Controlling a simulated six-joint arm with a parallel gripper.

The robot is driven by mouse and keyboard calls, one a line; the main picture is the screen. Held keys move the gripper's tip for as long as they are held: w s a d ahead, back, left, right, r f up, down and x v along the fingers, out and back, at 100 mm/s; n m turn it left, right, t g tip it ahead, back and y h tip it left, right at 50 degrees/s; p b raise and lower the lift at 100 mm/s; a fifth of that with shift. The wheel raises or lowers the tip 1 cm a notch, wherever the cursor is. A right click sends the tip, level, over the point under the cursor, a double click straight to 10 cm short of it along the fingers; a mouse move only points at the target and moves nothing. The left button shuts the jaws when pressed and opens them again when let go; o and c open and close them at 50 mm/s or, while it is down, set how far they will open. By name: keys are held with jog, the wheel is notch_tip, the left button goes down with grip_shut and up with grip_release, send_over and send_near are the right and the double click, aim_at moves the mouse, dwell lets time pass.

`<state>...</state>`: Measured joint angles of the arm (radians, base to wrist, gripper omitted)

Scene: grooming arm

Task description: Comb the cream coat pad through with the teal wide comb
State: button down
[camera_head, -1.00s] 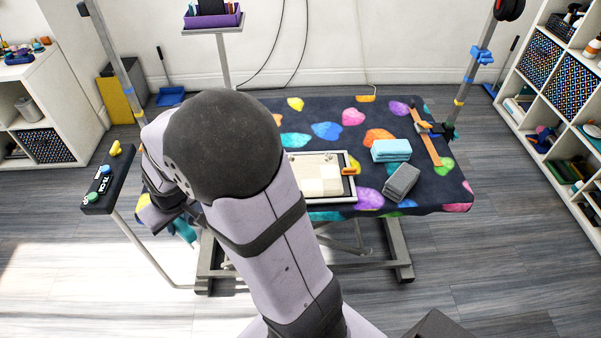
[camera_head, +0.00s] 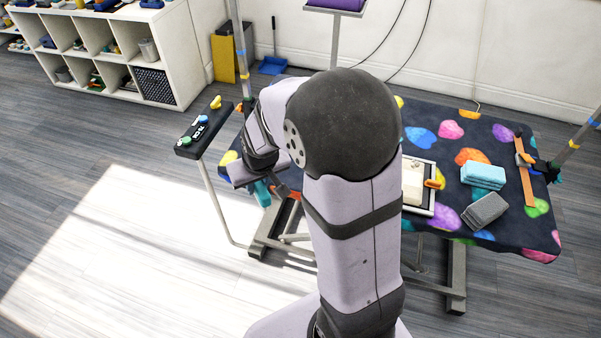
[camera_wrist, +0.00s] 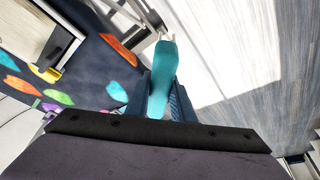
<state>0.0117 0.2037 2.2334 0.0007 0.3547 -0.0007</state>
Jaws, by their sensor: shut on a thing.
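My gripper (camera_wrist: 164,98) is shut on the handle of the teal comb (camera_wrist: 163,68) in the wrist view. The comb points away from the wrist, over the table's edge and the floor; its teeth cannot be made out. In the head view a bit of teal comb (camera_head: 262,193) shows under my wrist at the table's left front. The cream coat pad (camera_head: 412,183) lies in a white-rimmed tray (camera_head: 418,210) on the table, to the right of my arm, which hides its left part. The comb is well apart from the pad.
A blue towel stack (camera_head: 482,175) and a grey one (camera_head: 485,209) lie right of the tray. An orange strap (camera_head: 525,180) lies farther right. A side stand (camera_head: 203,128) with small coloured items is left of my arm. Open floor lies at the front left.

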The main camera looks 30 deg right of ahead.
jog(key=d+f+m+h+p, duration=0.1)
jog(key=d+m+p, duration=0.1)
jog(key=d, duration=0.8)
jog(key=s+d+f+m+p, duration=0.1)
jog(key=d+f+m+p, duration=0.1)
jog(key=d, duration=0.8)
jog(key=s+d+f+m+h+p, duration=0.1)
jog(key=d+m+p, duration=0.2)
jog(key=d, duration=0.8)
jog(key=shift+s+f+m+g+h+p, duration=0.15)
jog(key=shift+m+g+h+p, duration=0.2)
jog(key=shift+p, duration=0.5)
jog(key=w+d+r+m, duration=0.1)
jog(key=w+d+r, duration=0.3)
jog(key=w+d, duration=0.1)
jog(key=shift+w+r, duration=0.2)
jog(key=shift+w, duration=0.1)
jog(key=shift+g, duration=0.25)
jog(key=shift+f+b, duration=2)
jog(key=shift+f, duration=1)
jog(key=shift+f+b, duration=0.75)
jog(key=shift+f, duration=0.25)
